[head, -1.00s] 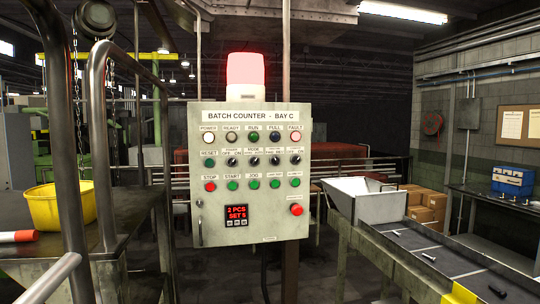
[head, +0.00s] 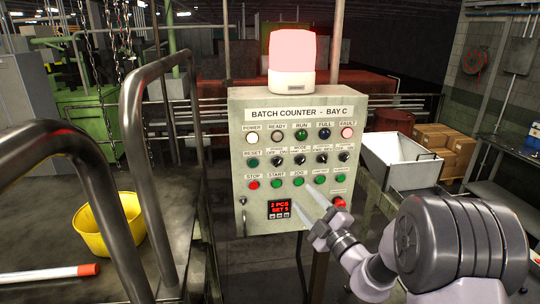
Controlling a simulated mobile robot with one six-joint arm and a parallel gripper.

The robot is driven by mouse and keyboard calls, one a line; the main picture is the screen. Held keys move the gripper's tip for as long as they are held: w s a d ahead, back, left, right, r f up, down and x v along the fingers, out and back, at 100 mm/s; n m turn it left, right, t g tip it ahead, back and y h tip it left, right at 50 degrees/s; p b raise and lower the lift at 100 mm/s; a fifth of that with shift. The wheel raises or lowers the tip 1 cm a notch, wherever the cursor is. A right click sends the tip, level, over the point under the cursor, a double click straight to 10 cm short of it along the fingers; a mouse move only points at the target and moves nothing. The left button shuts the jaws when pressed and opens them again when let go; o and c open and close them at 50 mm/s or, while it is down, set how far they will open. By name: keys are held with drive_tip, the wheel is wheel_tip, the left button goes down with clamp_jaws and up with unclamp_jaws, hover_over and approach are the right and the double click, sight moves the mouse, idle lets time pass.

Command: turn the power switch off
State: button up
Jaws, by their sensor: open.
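The grey control panel (head: 285,217) is headed "BATCH COUNTER - BAY C". Its second row holds a green reset button and several small black rotary switches. The leftmost rotary switch (head: 277,161) has an OFF/ON label that is too small to read fully; I cannot tell which way its pointer is set. The power lamp (head: 252,138) at upper left looks lit white. My gripper (head: 310,204) is open and empty, in front of the panel's lower right, below and to the right of that switch. Its fingers point up and left; I cannot tell how far they are from the panel.
A lit red beacon (head: 291,60) stands on top of the panel. A red button (head: 339,203) is just right of my gripper. A metal handrail (head: 137,90) rises at left, by a yellow bucket (head: 106,232). A white hopper (head: 402,163) stands at right.

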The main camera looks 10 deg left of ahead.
sight(278, 163)
drive_tip(key=p+x, duration=0.1)
drive_tip(key=x, duration=0.3)
drive_tip(key=p+x, duration=0.1)
drive_tip(key=x, duration=0.3)
drive_tip(key=r+p+x, duration=0.1)
drive_tip(key=x, duration=0.3)
drive_tip(key=shift+w+a, duration=0.1)
drive_tip(key=shift+w, duration=0.05)
drive_tip(key=shift+w+a+r, duration=0.15)
drive_tip(key=shift+w+r, duration=0.05)
drive_tip(key=shift+w+a+r, duration=0.1)
drive_tip(key=shift+w+a, duration=0.05)
drive_tip(key=shift+w, duration=0.15)
drive_tip(key=shift+w+a, duration=0.35)
drive_tip(key=shift+w, duration=0.05)
drive_tip(key=shift+s+d, duration=0.1)
drive_tip(key=shift+s, duration=0.05)
drive_tip(key=shift+c, duration=0.7)
clamp_jaws()
